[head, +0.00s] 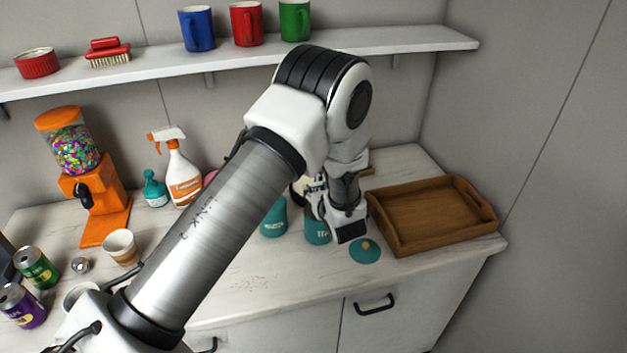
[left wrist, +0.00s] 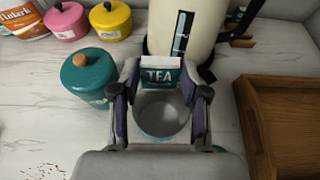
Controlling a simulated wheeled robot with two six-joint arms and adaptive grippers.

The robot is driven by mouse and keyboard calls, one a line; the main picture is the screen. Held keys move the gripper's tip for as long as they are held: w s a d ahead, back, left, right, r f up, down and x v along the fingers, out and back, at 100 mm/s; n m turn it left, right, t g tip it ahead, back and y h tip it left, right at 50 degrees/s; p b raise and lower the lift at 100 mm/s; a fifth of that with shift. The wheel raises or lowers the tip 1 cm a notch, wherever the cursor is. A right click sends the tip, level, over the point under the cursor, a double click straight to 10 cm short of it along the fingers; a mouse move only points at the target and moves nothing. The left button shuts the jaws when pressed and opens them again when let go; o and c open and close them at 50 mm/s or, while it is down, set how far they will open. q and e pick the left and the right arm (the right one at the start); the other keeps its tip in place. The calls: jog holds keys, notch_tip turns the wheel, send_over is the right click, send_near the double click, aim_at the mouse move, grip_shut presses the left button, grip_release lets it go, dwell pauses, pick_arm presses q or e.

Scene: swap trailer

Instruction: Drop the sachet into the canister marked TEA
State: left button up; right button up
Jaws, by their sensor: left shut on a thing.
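My left gripper (head: 318,200) is over the back of the counter. In the left wrist view its two fingers (left wrist: 160,88) are closed on a small white and teal sachet (left wrist: 160,72) printed TEA. The sachet is at the far rim of an open teal canister (left wrist: 162,115), whose grey inside shows between the fingers; whether they touch is unclear. In the head view this canister (head: 317,236) carries a partly hidden label starting "TE". A teal lid (head: 364,251) with a wooden knob lies on the counter to its right. My right gripper is not in view.
A lidded teal canister (left wrist: 88,78) stands left of the open one. A cream appliance (left wrist: 185,30) stands close behind. A wooden tray (head: 425,214) is at the right. Pink (left wrist: 66,20) and yellow (left wrist: 110,20) pots are behind. The front counter is mostly clear, with crumbs (head: 255,283).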

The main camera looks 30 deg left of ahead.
pick_arm(q)
notch_tip(320, 180, down, 3)
jog(key=shift+s+r+b, duration=0.1)
jog(key=shift+r+b, duration=0.05)
jog(key=shift+b, duration=0.3)
jog(key=shift+s+d+f, duration=0.25)
jog(key=shift+f, duration=0.2)
jog(key=shift+c, duration=0.8)
jog(key=shift+w+a+f, duration=0.15)
jog(key=shift+w+f, duration=0.05)
jog(key=shift+w, duration=0.05)
jog(key=o, duration=1.1)
jog(key=shift+c, duration=0.2)
jog(key=shift+s+r, duration=0.1)
jog(key=shift+r, duration=0.05)
jog(key=v, duration=0.7)
jog(key=shift+d, duration=0.2)
